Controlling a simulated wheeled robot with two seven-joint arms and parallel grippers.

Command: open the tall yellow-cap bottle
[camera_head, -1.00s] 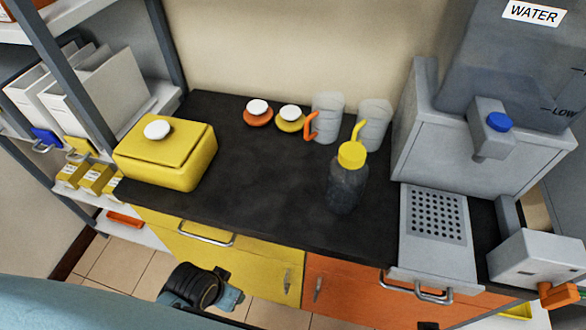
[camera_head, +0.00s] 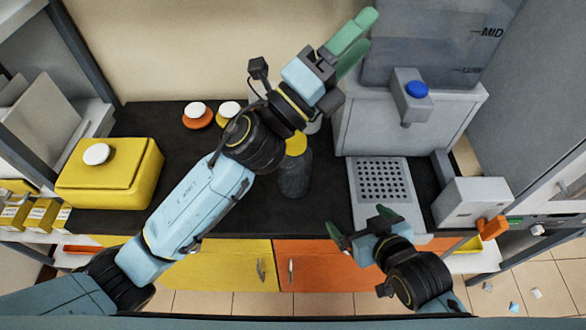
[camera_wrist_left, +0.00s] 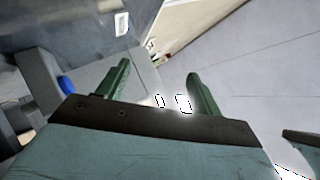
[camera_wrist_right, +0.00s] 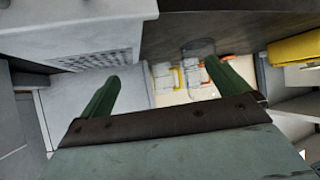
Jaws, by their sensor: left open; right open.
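The tall bottle has a dark grey see-through body (camera_head: 295,175) and a yellow cap (camera_head: 297,145). It stands upright on the black counter (camera_head: 225,200), with my left forearm and wrist passing close to its cap. My left gripper (camera_head: 358,38) is open and empty, raised above and right of the bottle, in front of the water tank. My right gripper (camera_head: 361,225) is open and empty at the counter's front edge, right of the bottle and lower. In the right wrist view its green fingers are apart with nothing between them; the left wrist view shows the same.
A yellow box (camera_head: 110,180) stands at the counter's left. Two small lidded pots, one orange (camera_head: 197,118), are at the back. The water dispenser (camera_head: 410,110) with a blue knob and a perforated tray (camera_head: 382,182) stands right of the bottle. The clear cups are mostly hidden by my left arm.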

